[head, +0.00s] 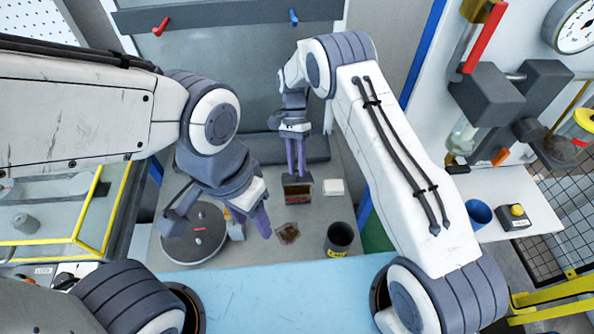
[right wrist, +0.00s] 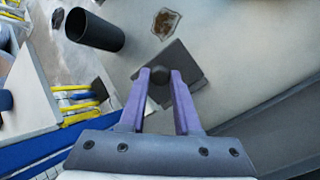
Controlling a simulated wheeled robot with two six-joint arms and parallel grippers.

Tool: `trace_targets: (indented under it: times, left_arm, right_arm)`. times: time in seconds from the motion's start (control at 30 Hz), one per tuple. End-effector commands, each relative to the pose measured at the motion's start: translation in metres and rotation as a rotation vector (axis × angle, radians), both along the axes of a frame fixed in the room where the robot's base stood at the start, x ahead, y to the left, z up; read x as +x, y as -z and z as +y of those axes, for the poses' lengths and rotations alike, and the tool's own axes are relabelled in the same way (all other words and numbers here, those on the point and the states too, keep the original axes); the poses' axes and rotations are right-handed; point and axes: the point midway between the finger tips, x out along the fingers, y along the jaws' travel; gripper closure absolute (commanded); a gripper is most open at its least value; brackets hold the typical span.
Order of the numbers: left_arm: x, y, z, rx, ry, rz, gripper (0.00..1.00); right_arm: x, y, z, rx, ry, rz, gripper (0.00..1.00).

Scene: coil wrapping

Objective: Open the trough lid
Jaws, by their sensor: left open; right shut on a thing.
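The trough (head: 298,195) is a small dark box with a brownish-red front, standing on the grey worktop in the head view. Its grey lid (head: 305,181) shows at its top; in the right wrist view the lid (right wrist: 187,66) is a flat grey square with a round dark knob (right wrist: 159,76). My right gripper (head: 296,174) points down over the trough, shut on the knob between its purple fingers. In the head view I cannot tell whether the lid is lifted. My left gripper (head: 252,222) is open and empty, left of the trough near a round grey disc (head: 190,248).
A black cylinder cup (head: 340,238) and a brown patch (head: 288,233) lie in front of the trough. A small white block (head: 333,187) is to its right. A grey wall panel (head: 225,75) rises behind. A blue cup (head: 479,212) stands on the right-hand shelf.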

Motion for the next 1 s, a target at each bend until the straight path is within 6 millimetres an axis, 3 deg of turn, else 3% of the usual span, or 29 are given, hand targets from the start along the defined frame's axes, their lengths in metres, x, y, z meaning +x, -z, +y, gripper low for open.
trace_targets:
  times: [0.47,0.5,0.53,0.57,1.0]
  left_arm:
    - [0.0000,0.0022,0.0000,0.000,-0.001,0.000,0.50]
    - [0.0000,0.0023,0.0000,0.000,-0.001,0.000,0.50]
    - [0.0000,0.0023,0.0000,0.000,-0.001,0.000,0.50]
    - [0.0000,0.0023,0.0000,0.000,-0.001,0.000,0.50]
    - [0.0001,0.0119,0.0000,0.000,-0.002,0.000,0.50]
  right_arm:
    - [0.0015,-0.0003,-0.0002,-0.001,0.000,0.012,1.00]
    - [0.0014,-0.0002,-0.0002,-0.001,0.001,0.011,0.53]
    - [0.0014,-0.0002,-0.0002,-0.001,0.000,0.012,0.42]
    - [0.0014,-0.0002,-0.0002,-0.001,0.001,0.013,0.38]
    - [0.0099,-0.0073,0.0001,0.000,0.001,0.009,0.38]
